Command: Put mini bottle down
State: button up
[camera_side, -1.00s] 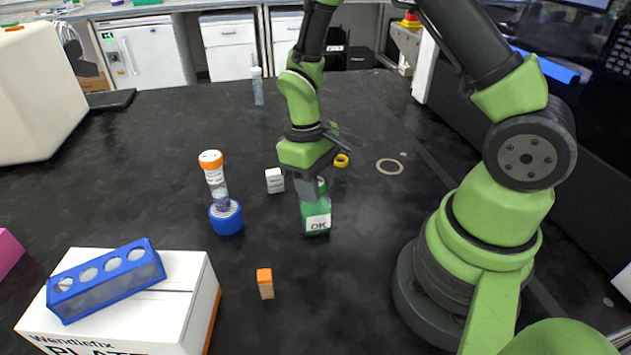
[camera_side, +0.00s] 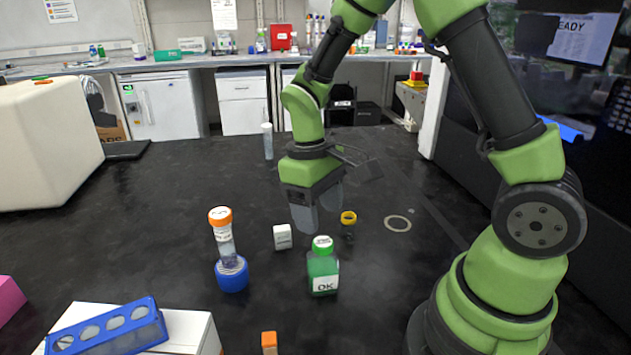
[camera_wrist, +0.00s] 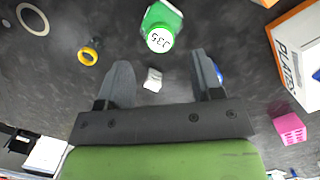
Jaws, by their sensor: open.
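The mini bottle, a green bottle (camera_side: 323,272) with a green cap and a white OK label, stands upright on the black bench in the side view. In the wrist view its numbered cap (camera_wrist: 160,39) shows at the top, beyond my fingertips. My gripper (camera_side: 318,212) is open and empty. It hangs above and behind the bottle, apart from it. In the wrist view my gripper (camera_wrist: 163,65) has its two fingers spread wide, with a small white box (camera_wrist: 153,79) visible between them on the bench below.
An orange-capped tube (camera_side: 224,238) stands in a blue holder (camera_side: 232,274) at left. A white box with a blue rack (camera_side: 110,328) is at front left.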

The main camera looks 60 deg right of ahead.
jog(key=s+a+r+m+t, duration=0.2)
jog(key=s+r+t, duration=0.2)
jog(key=r, duration=1)
jog(key=s+a+r+m+t+y, duration=0.1)
jog(key=s+r+m+t+y, duration=0.1)
jog(key=s, duration=0.5)
jog(key=r+t, duration=0.1)
jog(key=t, duration=0.1)
jog(key=shift+s+a+t, duration=0.4)
